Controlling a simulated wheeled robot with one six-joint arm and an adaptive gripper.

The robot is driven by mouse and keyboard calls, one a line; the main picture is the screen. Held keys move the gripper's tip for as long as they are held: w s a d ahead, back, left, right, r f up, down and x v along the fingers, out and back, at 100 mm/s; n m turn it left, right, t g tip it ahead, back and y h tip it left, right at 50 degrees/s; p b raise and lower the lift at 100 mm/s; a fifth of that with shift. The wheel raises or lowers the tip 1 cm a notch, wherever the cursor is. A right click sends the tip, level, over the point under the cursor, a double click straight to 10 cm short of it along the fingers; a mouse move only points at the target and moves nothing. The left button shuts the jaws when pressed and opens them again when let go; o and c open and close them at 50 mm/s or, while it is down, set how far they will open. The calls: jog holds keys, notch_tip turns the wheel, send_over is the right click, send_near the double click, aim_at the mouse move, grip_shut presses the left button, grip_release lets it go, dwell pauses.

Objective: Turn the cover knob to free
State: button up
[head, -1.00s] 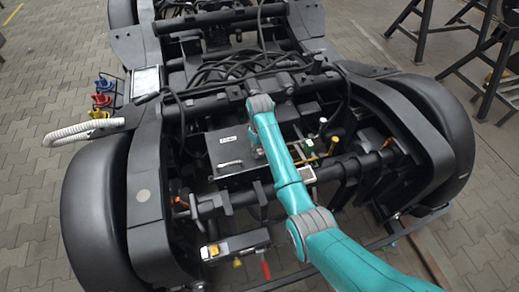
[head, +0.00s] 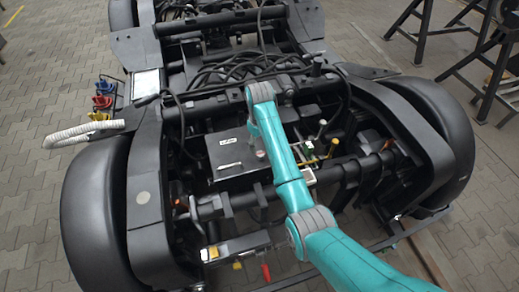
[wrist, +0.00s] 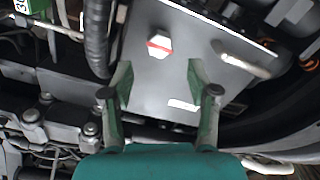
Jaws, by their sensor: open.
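The cover (head: 238,176) is a dark grey box lid in the middle of the bogie, with a label and a bar handle (head: 230,166). The cover knob (wrist: 158,46) is a pale hexagonal knob with a red band across its face, roughly level in the wrist view. It also shows as a small spot beside my arm in the head view (head: 261,154). My gripper (wrist: 160,72) is open and empty over the cover (wrist: 165,85). The knob appears just past the fingertips, between their lines, and apart from them. My arm hides the gripper in the head view.
A dark hose (wrist: 97,38) runs left of the cover in the wrist view, and the handle (wrist: 245,58) stands to the right of the knob. Black wheel covers (head: 95,215) flank the bogie.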

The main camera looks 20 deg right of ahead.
aim_at(260, 153)
notch_tip(260, 153, up, 6)
jog(key=shift+r, duration=0.25)
dwell(0.5)
